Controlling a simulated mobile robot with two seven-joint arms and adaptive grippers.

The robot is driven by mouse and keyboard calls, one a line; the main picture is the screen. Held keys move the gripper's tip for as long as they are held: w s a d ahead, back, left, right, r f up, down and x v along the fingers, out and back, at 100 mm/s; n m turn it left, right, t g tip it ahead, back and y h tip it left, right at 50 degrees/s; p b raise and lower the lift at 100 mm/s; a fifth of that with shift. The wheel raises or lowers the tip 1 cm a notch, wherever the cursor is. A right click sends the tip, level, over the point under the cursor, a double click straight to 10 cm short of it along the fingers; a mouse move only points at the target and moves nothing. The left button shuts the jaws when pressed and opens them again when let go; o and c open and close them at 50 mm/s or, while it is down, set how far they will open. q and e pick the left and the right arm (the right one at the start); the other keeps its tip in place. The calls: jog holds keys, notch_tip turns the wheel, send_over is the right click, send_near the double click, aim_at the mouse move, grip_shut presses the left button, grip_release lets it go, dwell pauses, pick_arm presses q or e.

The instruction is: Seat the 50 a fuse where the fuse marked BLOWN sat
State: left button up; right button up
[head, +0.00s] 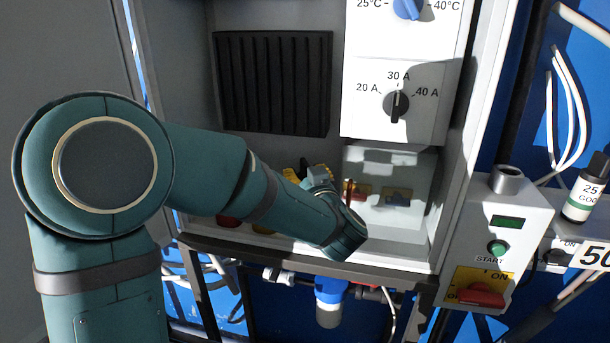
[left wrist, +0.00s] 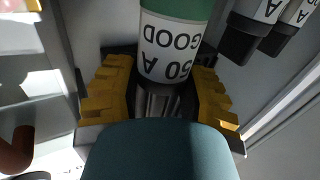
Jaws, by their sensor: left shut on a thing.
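The 50 A fuse (left wrist: 170,45) is in the left wrist view, with a white label reading 50 A GOOD upside down, a green band and a dark end. The yellow-padded fingers of my left gripper (left wrist: 162,85) are shut on it, one on each side. In the head view my left gripper (head: 312,175) is inside the cabinet's lower part, largely hidden by my arm; the fuse cannot be made out there. A fuse marked BLOWN and an empty fuse seat cannot be made out. My right gripper is not in view.
Two dark-ended labelled cylinders (left wrist: 258,28) are near the held fuse. A copper-coloured post (head: 348,191) stands near my gripper. The knob panel (head: 372,120) overhangs the bay. Outside right are a START box (head: 520,225) and a 25 A bottle-like fuse (head: 584,190).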

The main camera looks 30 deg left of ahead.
aim_at(305, 161)
pick_arm(q)
jog(key=shift+f+b, duration=1.1)
jog(key=shift+f, duration=1.15)
dwell(3.5)
jog(key=o, duration=1.3)
jog(key=shift+r, duration=0.1)
notch_tip(305, 161, up, 10)
jog(key=shift+f, duration=0.1)
